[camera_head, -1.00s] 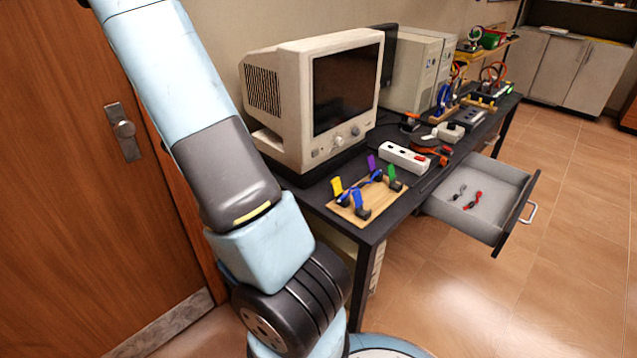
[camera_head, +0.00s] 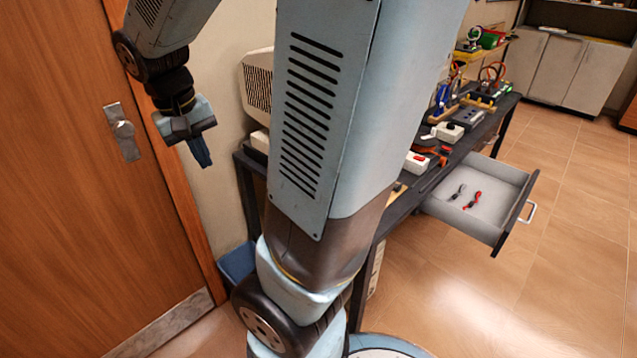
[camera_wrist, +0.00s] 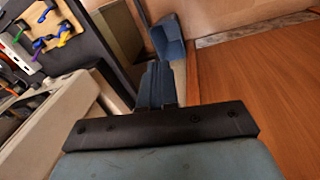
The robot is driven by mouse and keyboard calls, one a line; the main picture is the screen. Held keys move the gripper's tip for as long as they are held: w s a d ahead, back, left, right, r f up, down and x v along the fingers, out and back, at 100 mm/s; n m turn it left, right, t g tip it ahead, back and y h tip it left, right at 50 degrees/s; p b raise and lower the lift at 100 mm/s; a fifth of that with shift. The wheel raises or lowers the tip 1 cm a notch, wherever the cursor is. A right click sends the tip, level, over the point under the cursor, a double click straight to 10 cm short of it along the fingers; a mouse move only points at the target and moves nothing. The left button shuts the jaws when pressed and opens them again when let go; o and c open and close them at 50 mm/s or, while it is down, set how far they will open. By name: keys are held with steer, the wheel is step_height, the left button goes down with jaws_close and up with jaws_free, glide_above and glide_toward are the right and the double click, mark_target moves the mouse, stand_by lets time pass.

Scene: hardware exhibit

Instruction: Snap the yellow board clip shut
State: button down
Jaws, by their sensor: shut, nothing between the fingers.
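In the wrist view, the wooden board (camera_wrist: 70,15) with several coloured clips lies on the dark desk at the upper left. In the head view my arm hides the clips; only a sliver of the board (camera_head: 397,190) shows. My gripper (camera_head: 202,152) is shut and empty, pointing down left of the desk, well apart from the board; its fingers also show in the wrist view (camera_wrist: 157,85).
The wooden door (camera_head: 60,180) is close to my gripper's left. A blue bin (camera_head: 237,263) stands on the floor by the desk. The monitor (camera_head: 257,85) is mostly hidden by my arm. An open drawer (camera_head: 480,200) juts out at the desk's front right.

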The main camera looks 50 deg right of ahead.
steer(key=s+a+r+n+t+y, duration=0.1)
steer(key=s+a+r+n+t, duration=0.2)
steer(key=s+a+r+t, duration=0.2)
steer(key=shift+s+a+r+n+t+y, duration=0.35)
steer(key=shift+s+a+r, duration=0.25)
steer(key=shift+a+r, duration=1)
steer(key=shift+d+r, duration=0.1)
steer(key=shift+d, duration=0.1)
